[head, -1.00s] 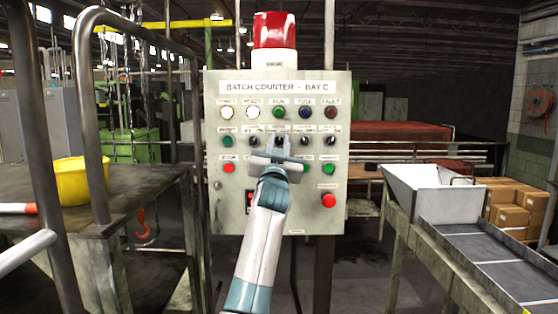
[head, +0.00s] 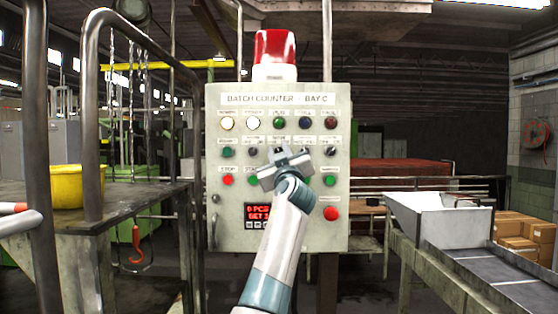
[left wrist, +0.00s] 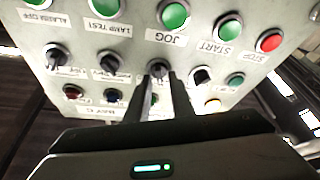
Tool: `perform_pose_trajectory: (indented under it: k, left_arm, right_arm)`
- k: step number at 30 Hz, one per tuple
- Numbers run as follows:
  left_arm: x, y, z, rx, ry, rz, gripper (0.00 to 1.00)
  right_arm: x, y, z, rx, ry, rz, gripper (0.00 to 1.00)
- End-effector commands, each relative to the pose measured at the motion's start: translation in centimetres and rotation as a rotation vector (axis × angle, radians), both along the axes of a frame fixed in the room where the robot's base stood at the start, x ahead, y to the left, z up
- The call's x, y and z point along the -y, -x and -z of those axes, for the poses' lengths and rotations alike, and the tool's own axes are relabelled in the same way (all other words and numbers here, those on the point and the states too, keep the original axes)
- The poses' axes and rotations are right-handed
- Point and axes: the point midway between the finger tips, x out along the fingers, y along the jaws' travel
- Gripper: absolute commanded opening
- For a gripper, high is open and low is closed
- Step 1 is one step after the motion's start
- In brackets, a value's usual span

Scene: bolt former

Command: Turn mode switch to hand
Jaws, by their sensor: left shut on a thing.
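The grey control panel (head: 232,205) headed "BATCH COUNTER - BAY C" faces me, with a row of black rotary knobs below its lamps. The middle knob (left wrist: 158,69), which I take for the mode switch, sits between the fingertips of my left gripper (head: 283,158) in the left wrist view. That gripper (left wrist: 160,80) is shut on this knob, and its body is tilted in the head view. The gripper hides much of the knob in the head view. The knob's label and pointer position cannot be read. My right gripper is not in view.
Neighbouring knobs (left wrist: 108,62) and push buttons, including a green JOG button (left wrist: 174,16), sit close around the fingers. A red emergency button (head: 331,213) is at lower right. A railing (head: 92,130) stands left and a conveyor (head: 480,270) right.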

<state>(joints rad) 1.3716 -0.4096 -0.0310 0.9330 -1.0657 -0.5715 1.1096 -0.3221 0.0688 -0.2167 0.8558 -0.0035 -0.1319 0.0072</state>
Motion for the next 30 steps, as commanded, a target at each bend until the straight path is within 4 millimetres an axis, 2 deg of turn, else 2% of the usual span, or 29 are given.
perform_pose_trajectory:
  k: [3,9,26,27,28,30]
  left_arm:
    - [0.0,0.0,0.2,-0.002,0.059,-0.001,0.0]
    - [0.0,-0.1,0.2,-0.003,0.14,0.001,0.0]
    - [0.0,0.0,0.1,-0.003,0.179,0.001,0.0]
    - [0.0,0.0,0.1,-0.003,0.179,0.001,0.31]
    - [0.0,0.0,0.1,-0.003,0.179,0.001,0.38]
    - [0.0,-0.1,0.1,-0.002,0.178,0.001,0.39]
  right_arm:
    - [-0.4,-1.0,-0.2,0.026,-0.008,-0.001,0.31]
    - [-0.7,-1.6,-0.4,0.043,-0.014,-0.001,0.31]
    - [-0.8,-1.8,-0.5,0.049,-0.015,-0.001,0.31]
    - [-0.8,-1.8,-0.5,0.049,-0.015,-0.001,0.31]
    - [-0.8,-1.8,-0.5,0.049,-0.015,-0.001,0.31]
    - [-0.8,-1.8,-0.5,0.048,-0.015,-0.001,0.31]
